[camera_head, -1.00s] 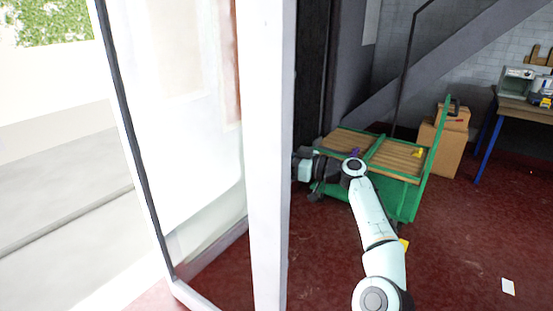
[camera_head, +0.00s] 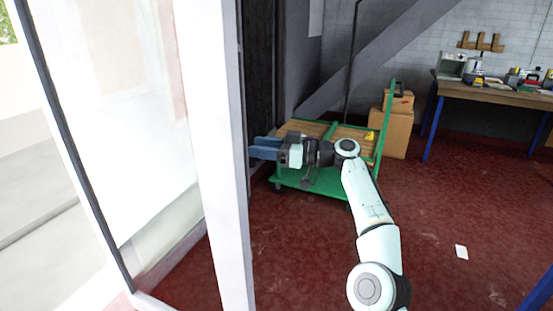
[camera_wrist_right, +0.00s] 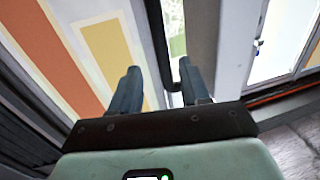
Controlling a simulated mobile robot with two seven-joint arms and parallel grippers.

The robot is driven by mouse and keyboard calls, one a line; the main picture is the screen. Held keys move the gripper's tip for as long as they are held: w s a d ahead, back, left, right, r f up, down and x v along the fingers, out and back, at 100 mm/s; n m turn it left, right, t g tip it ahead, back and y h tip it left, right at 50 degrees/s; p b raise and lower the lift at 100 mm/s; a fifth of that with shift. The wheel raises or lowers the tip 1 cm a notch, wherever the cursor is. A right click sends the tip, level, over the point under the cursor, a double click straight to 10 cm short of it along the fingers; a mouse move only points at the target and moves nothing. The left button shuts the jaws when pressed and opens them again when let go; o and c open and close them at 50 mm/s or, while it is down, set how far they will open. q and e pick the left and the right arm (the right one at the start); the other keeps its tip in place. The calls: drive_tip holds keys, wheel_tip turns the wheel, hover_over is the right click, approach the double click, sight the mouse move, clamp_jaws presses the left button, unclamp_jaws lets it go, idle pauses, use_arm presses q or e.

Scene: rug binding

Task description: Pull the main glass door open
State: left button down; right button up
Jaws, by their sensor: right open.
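The glass door has a white frame post (camera_head: 215,170) and a bright glass pane (camera_head: 115,110) on the left of the head view. It stands at an angle to me, with the outdoors showing to its left. My right gripper (camera_head: 264,148) is just right of the post, its blue fingers pointing left. In the right wrist view my right gripper (camera_wrist_right: 161,90) is open, fingers apart. A dark bar (camera_wrist_right: 155,40), which may be part of the door edge, and a thin dark hooked piece (camera_wrist_right: 174,86) show between the fingers; contact cannot be told. My left gripper is out of view.
A green trolley with a slatted wooden top (camera_head: 320,130) stands behind my right arm. A cardboard box (camera_head: 397,130) and a workbench with blue legs (camera_head: 490,93) are farther back.

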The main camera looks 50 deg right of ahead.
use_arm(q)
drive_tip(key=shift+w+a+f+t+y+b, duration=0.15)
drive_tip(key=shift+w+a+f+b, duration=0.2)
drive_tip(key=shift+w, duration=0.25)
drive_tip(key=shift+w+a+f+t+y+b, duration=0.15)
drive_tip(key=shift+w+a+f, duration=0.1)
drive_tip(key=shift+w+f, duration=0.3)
use_arm(e)
drive_tip(key=v, duration=0.4)
drive_tip(key=shift+s+d, duration=0.2)
drive_tip(key=shift+s, duration=0.15)
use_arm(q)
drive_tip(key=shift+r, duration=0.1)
